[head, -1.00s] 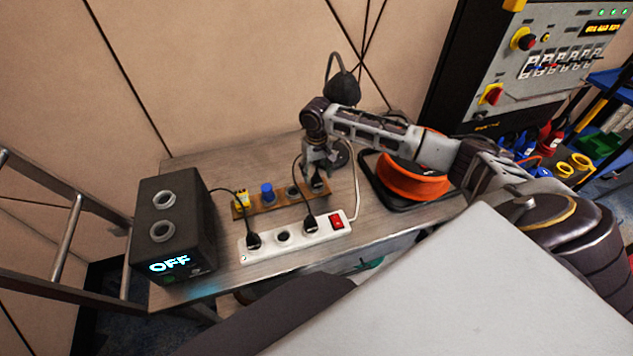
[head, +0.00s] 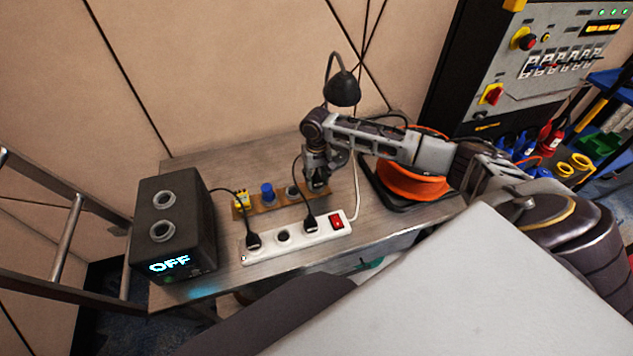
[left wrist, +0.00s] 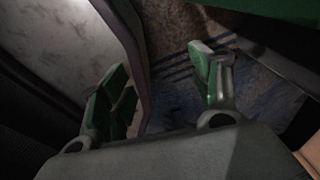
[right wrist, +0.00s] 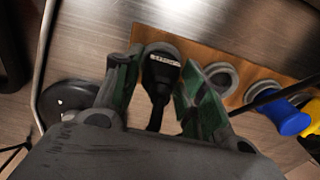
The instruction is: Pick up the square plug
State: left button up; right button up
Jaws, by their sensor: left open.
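A black plug (right wrist: 160,72) with a pale label and a black cable is at the end of the brown plug board (right wrist: 192,52) in the right wrist view. I take it for the square plug; its lower end is hidden. My right gripper (right wrist: 160,68) is around it, with one green-padded finger against each side. In the head view my right gripper (head: 318,184) points down at the right end of the board (head: 268,207) and largely covers the plug. My left gripper (left wrist: 160,82) is open and empty, low over the floor.
A blue plug (head: 267,192) and a yellow plug (head: 242,200) stand on the board. A white power strip (head: 262,252) with two black plugs lies in front. A black box (head: 172,215) reading OFF, an orange cable reel (head: 412,180) and a lamp (head: 342,88) are nearby.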

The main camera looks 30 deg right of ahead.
aim_at(317, 175)
jog(key=c, duration=0.6)
jog(key=shift+r, duration=0.4)
notch_tip(317, 175, up, 8)
jog(key=shift+f, duration=0.15)
jog(key=shift+r, duration=0.75)
pick_arm(q)
jog(key=shift+s+d+r, duration=0.1)
jog(key=shift+s+d, duration=0.15)
jog(key=shift+s, duration=0.3)
